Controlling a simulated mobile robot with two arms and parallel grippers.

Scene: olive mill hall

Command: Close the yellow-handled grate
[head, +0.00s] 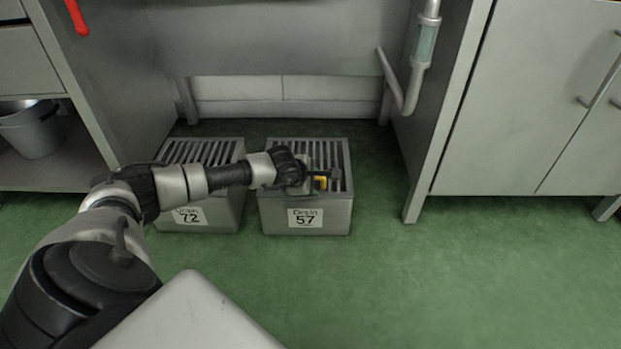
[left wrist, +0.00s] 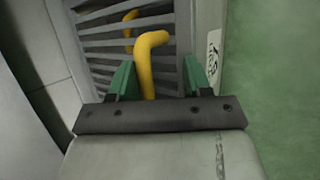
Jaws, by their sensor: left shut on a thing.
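The yellow handle (head: 320,183) belongs to the slatted metal grate (head: 335,155) on top of the grey box labelled "Drain 57" (head: 338,220). My left gripper (head: 322,177) is over this grate, shut on the yellow handle. In the left wrist view, the bent yellow handle (left wrist: 152,42) rises between the green fingers of my left gripper (left wrist: 157,80), with the grate slats (left wrist: 105,42) behind it. My forearm and gripper hide part of the grate. I cannot tell whether it lies fully flat. My right gripper is not in view.
A similar box labelled "Drain 72" (head: 228,212), with its own slatted top, stands just left, partly behind my left arm. A pipe (head: 412,85) hangs at the back right. Grey cabinets (head: 535,100) stand at right. The green floor (head: 450,290) in front is clear.

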